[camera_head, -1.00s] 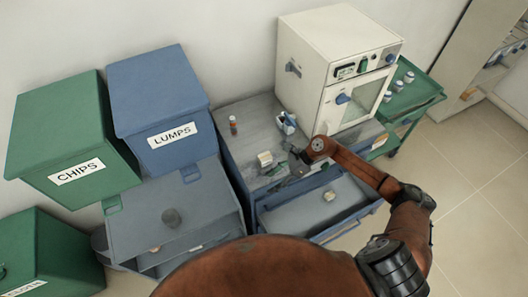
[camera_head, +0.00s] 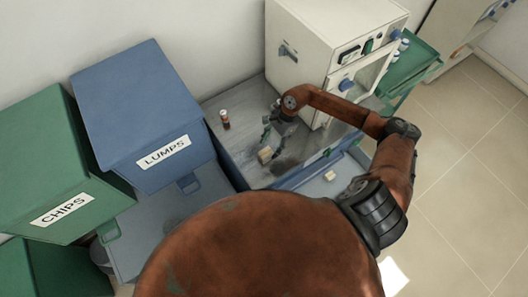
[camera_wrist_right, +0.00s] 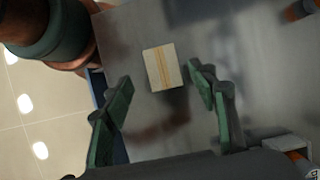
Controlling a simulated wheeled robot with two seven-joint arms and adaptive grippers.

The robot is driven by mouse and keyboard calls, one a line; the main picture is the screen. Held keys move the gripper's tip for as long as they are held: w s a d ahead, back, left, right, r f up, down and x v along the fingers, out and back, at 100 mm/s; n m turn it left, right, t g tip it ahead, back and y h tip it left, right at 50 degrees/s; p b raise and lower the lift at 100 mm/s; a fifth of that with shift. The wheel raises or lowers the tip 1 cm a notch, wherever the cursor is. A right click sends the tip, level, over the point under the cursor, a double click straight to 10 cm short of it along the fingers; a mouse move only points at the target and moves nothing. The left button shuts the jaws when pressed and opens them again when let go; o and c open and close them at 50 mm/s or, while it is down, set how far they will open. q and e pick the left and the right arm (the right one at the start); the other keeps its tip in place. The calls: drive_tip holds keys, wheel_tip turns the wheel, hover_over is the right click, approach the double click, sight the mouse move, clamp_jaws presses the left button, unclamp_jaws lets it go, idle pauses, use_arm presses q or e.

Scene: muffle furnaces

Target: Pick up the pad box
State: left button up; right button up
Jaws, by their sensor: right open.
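The pad box (camera_head: 265,154) is a small pale box on the grey metal bench top. In the right wrist view the pad box (camera_wrist_right: 162,67) shows a tan stripe on its top and lies beyond the fingertips, between their lines. My right gripper (camera_head: 272,132) is open, just behind the pad box in the head view, with nothing seen between its fingers. Its green-padded fingers (camera_wrist_right: 160,88) stand wide apart in the wrist view. I cannot tell its exact height above the bench. My left gripper is not in view.
A small orange-and-white bottle (camera_head: 224,119) stands on the bench top (camera_head: 236,142) to the left. The white furnace (camera_head: 318,45) stands behind my right arm. Blue LUMPS (camera_head: 140,100) and green CHIPS (camera_head: 62,165) bins are on the left. A pale block (camera_head: 330,175) lies in the blue drawer.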

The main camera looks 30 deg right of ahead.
sight(266, 152)
drive_tip(key=p+x, duration=0.1)
drive_tip(key=x, duration=0.2)
drive_tip(key=shift+w+f, duration=0.15)
drive_tip(key=shift+w, duration=0.05)
drive_tip(key=shift+x, duration=1.15)
drive_tip(key=c, duration=1.1)
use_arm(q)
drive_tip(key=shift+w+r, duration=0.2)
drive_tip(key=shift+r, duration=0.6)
use_arm(e)
drive_tip(key=shift+c, duration=0.7)
